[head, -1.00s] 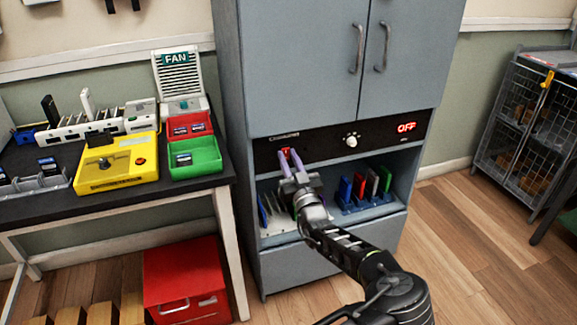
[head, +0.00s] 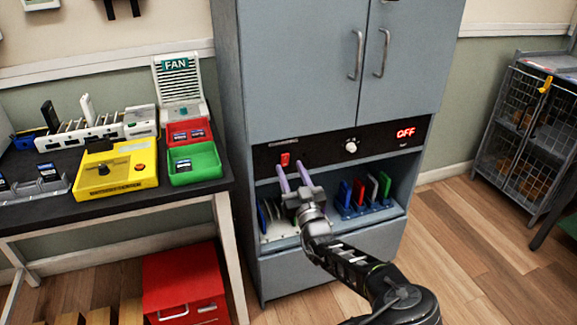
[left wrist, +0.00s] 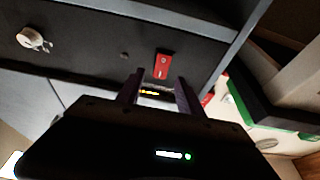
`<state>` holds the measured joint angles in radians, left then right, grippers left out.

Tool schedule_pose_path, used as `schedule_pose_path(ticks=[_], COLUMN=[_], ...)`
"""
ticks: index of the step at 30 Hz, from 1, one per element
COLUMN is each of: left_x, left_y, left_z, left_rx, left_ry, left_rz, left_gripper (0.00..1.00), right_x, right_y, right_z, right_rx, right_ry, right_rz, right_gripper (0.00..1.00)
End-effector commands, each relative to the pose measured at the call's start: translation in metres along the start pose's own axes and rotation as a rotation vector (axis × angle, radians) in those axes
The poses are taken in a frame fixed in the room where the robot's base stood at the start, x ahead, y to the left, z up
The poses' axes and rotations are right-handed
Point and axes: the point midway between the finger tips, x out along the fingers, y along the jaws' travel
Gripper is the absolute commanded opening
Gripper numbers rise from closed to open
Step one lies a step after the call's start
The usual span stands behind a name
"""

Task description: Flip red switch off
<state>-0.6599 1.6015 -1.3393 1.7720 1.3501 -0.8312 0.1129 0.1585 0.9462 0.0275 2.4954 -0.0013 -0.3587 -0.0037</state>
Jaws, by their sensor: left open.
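The red switch (head: 285,159) sits at the left end of the black panel on the grey cabinet. In the left wrist view the red switch (left wrist: 162,65) shows just past the fingertips. My right gripper is in neither view.
A white knob (head: 351,146) is on the same panel. A black table with a yellow box (head: 117,168), green bin (head: 194,163) and fan unit stands left.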

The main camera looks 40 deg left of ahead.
Motion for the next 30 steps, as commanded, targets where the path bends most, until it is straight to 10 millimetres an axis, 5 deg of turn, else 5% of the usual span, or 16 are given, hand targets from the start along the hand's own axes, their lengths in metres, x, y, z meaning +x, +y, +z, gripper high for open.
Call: schedule_pose_path(ticks=[10,30], left_x=[-0.048,-0.051], left_y=[0.000,-0.003], left_z=[0.000,0.007], left_rx=[-0.001,0.010], left_ry=[0.001,-0.016], left_rz=[0.000,-0.002], left_gripper=[0.44,0.44], right_x=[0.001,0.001], right_y=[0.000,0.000], right_z=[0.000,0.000], right_rx=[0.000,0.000], right_ry=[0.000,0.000], right_rz=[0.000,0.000], right_gripper=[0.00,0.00])
